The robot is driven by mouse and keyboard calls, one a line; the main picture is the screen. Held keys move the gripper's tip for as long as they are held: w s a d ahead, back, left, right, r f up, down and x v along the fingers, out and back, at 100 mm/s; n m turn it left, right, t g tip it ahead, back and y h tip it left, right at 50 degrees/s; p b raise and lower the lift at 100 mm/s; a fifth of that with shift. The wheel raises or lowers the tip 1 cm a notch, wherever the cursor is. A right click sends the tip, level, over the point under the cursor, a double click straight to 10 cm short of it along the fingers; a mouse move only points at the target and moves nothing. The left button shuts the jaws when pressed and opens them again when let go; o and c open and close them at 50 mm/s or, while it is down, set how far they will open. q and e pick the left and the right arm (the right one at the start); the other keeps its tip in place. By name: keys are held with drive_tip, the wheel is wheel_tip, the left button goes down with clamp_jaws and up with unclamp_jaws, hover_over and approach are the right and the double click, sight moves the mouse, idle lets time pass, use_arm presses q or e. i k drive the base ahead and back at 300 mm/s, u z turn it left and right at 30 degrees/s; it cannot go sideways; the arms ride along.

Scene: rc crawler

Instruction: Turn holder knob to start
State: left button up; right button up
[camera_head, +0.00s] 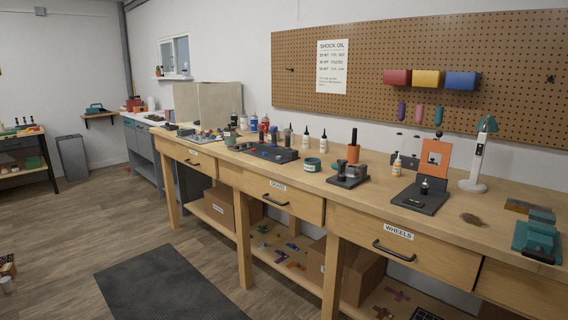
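A small dark grey holder-like fixture (347,177) sits on the wooden workbench (328,190), right of centre; a small round part shows on it. To its right stands a dark base (417,201) with an upright orange plate (434,158) and a small black knob-like part (424,187) in front of it. I cannot tell which of these carries the holder knob, nor how any knob is turned. Neither of my grippers is in view.
Several bottles (323,144), a green round tin (312,165), a white-and-green lamp (478,160) and a teal device (537,240) stand on the bench. Drawers (270,192) run below its front edge. A dark mat (165,286) lies on open floor in front.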

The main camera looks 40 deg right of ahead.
sight(341, 178)
drive_tip(key=z, duration=0.3)
drive_tip(key=i, duration=1.25)
drive_tip(key=z, duration=0.9)
